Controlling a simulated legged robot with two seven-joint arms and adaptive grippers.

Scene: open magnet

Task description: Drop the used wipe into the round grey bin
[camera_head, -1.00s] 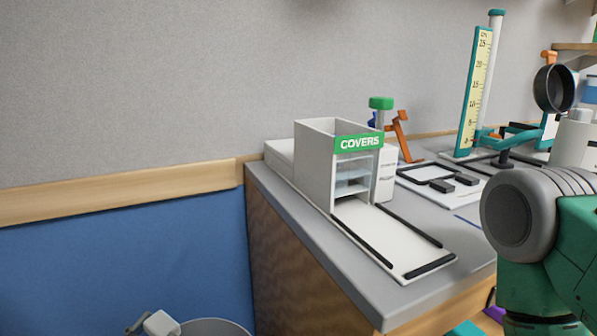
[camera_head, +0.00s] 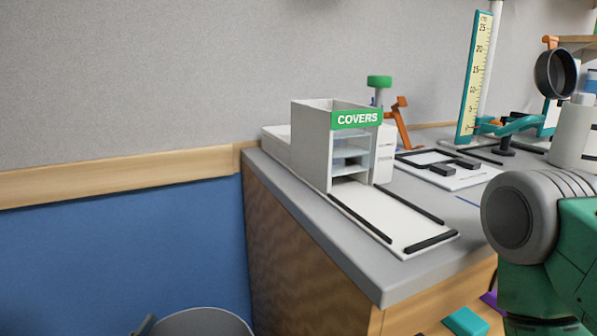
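The round grey bin (camera_head: 203,323) stands on the floor at the bottom left, beside the counter's left side. Only its upper rim and a bit of the inside show; the rest is cut off by the frame's lower edge. A small grey piece (camera_head: 144,325) sits at the bin's left rim; I cannot tell what it is. No used wipe is visible. Neither gripper is in view. A green and grey link of my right arm fills the lower right.
The grey counter (camera_head: 290,215) holds a white COVERS dispenser (camera_head: 312,150) with a tray in front. Behind and right stand a height gauge (camera_head: 474,80), an orange stand (camera_head: 402,125) and a white container (camera_head: 573,135). A blue and grey wall closes the left.

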